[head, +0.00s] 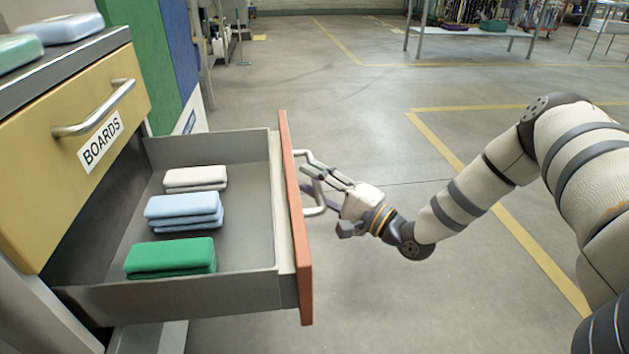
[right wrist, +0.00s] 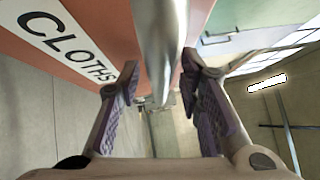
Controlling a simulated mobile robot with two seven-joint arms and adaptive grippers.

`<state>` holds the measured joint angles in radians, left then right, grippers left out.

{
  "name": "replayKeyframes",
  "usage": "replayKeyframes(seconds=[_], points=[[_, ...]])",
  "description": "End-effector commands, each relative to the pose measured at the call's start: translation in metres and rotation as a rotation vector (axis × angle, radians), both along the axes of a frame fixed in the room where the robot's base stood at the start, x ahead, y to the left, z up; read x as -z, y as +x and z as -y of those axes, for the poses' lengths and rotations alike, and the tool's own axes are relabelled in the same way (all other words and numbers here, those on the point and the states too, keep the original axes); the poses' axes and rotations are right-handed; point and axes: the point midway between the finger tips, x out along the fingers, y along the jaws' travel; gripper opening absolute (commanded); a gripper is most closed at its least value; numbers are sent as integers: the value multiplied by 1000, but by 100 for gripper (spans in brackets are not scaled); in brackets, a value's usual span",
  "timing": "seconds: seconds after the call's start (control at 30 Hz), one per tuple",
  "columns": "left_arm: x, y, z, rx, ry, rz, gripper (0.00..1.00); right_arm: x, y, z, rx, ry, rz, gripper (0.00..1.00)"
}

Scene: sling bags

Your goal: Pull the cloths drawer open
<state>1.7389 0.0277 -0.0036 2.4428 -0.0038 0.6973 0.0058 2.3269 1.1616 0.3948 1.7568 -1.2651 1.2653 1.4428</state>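The cloths drawer (head: 219,286) is pulled well out. Its orange front (head: 296,235) faces right, and its grey tray holds green (head: 170,256), blue (head: 184,208) and pale (head: 196,177) folded cloths. The front's CLOTHS label (right wrist: 68,42) shows in the right wrist view. The metal handle (head: 318,209) also shows in the right wrist view (right wrist: 158,45), running between my right gripper's fingers. My right gripper (head: 312,172) is at the handle, its fingers apart on either side of the bar; a firm grip is not visible. My left gripper is not in view.
Above it is a yellow BOARDS drawer (head: 75,150), shut, with its own handle (head: 95,112). Folded items lie on the cabinet top (head: 75,62). Green and blue panels stand behind. The floor (head: 400,300) right of the drawer is clear, with yellow lines.

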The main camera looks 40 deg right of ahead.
Motion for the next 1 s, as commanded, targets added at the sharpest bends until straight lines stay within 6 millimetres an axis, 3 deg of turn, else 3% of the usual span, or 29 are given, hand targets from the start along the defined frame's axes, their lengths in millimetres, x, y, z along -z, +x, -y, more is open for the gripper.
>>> replayKeyframes(seconds=[0.17, 0.4, 0.53, 0.7, 1.0], points=[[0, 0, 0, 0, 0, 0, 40, 3, -17, 4, 3, 1, -3, 33], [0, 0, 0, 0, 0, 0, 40, 11, -80, 16, 5, 2, 1, 33], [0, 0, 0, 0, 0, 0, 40, 14, -104, 21, 4, 1, 1, 33], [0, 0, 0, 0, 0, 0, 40, 16, -117, 22, 1, 0, 1, 33], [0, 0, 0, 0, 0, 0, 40, 16, -117, 21, 0, 0, 0, 33]])
